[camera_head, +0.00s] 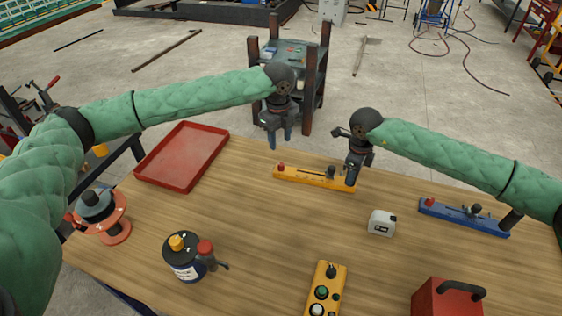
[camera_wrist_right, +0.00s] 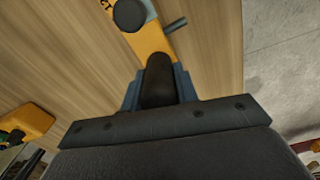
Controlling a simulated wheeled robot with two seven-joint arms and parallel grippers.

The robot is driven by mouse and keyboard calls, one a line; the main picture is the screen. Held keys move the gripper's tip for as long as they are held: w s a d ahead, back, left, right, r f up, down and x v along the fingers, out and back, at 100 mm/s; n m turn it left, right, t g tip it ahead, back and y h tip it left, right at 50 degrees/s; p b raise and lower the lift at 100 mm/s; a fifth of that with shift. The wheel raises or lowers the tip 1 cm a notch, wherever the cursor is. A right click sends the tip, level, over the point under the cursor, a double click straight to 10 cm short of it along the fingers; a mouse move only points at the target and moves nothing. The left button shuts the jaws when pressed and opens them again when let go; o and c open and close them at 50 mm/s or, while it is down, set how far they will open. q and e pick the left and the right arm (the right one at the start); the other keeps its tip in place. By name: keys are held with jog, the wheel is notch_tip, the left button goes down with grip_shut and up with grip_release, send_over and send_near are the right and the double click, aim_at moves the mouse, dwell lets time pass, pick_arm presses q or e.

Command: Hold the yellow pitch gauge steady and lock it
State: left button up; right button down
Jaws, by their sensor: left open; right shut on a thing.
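The yellow pitch gauge (camera_head: 303,176) lies flat near the table's back edge, with a red knob at its left end and a dark knob (camera_head: 331,171) right of its middle. My right gripper (camera_head: 353,174) is at its right end. In the right wrist view, a dark upright grip (camera_wrist_right: 158,82) at the gauge's end stands between the blue-grey fingers, which are shut on it. The yellow bar (camera_wrist_right: 154,40), a round dark knob (camera_wrist_right: 129,14) and a small side pin (camera_wrist_right: 175,25) show beyond. My left gripper (camera_head: 279,140) is open and empty, pointing down behind the gauge's left end.
A white tape measure (camera_head: 382,223) and a blue gauge (camera_head: 465,217) lie to the right. A red tray (camera_head: 182,156) is at the back left. A dark bottle (camera_head: 184,258), a wire spool (camera_head: 101,212), a yellow control box (camera_head: 326,290) and a red box (camera_head: 447,299) stand nearer.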

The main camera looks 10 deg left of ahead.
aim_at(281, 164)
pick_arm(q)
notch_tip(281, 164, down, 10)
jog(key=shift+w+d+f, duration=0.1)
jog(key=shift+f, duration=0.1)
dwell(0.3)
grip_shut()
